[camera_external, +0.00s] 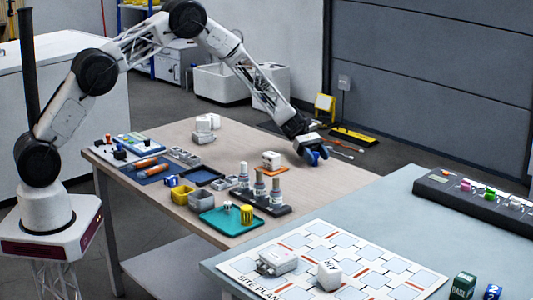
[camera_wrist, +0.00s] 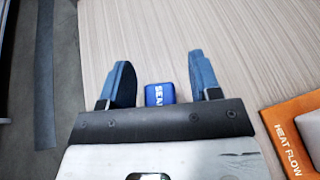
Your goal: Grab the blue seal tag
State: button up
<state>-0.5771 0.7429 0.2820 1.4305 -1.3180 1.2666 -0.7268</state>
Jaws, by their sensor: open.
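The blue seal tag (camera_wrist: 159,94) is a small blue block with white letters, partly cut off by my gripper's dark front edge in the wrist view. It lies on the wood-grain table between the two blue fingers of my gripper (camera_wrist: 159,64), with a visible gap to each finger. My gripper is open. In the external view my gripper (camera_external: 315,156) is low over the far right end of the wooden table, and I cannot make out the tag apart from the blue fingers there.
Several bottles on a dark stand (camera_external: 268,203) and a teal tray (camera_external: 222,223) are nearer the camera. The table's edge is to the left in the wrist view. Bare wood lies beyond the fingertips.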

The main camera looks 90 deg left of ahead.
dwell(0.4)
jog(key=c, duration=1)
jog(key=shift+r, duration=5)
